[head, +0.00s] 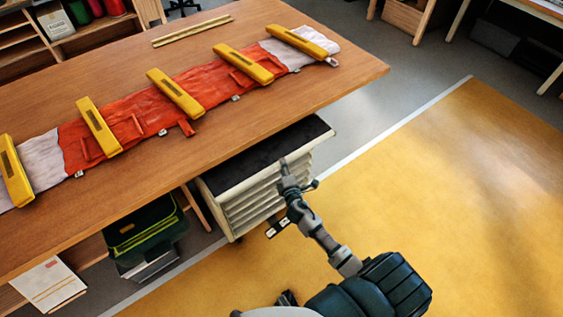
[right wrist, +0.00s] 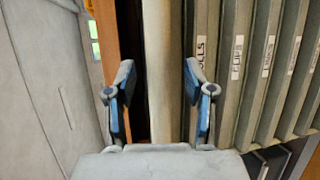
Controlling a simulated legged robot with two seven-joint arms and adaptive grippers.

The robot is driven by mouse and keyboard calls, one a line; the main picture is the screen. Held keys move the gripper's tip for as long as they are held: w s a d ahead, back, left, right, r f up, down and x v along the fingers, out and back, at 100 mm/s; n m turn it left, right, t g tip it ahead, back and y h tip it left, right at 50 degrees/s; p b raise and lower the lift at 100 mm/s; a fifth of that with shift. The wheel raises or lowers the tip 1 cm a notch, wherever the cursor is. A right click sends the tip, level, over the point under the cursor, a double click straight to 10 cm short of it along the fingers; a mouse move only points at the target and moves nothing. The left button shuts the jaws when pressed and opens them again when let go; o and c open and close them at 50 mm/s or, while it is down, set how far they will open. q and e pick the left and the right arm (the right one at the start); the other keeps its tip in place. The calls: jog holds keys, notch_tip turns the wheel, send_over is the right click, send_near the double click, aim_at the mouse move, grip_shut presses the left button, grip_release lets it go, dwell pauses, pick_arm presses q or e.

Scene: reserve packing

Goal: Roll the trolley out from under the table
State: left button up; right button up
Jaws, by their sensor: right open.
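The trolley (head: 262,190) is a pale cabinet with several drawers and a black top. It stands partly under the wooden table (head: 335,70), with its front part sticking out past the table's edge. My right gripper (head: 296,176) is at the trolley's near right side, close to its top edge. In the right wrist view the right gripper (right wrist: 158,95) is open, with a pale upright bar (right wrist: 161,60) of the trolley showing between its fingers. Labelled drawer fronts (right wrist: 240,75) fill the right of that view. Contact cannot be told. My left gripper is not in view.
A red and white padded roll (head: 205,85) with several yellow blocks lies on the table. The yellow floor (head: 440,190) in front and to the right is clear.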

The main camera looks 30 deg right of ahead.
jog(key=x, duration=0.3)
jog(key=shift+w+d+f, duration=0.1)
jog(key=shift+w, duration=0.35)
jog(key=c, duration=0.3)
grip_shut()
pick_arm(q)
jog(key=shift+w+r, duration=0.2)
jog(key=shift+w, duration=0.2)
pick_arm(e)
jog(key=shift+s+f, duration=0.1)
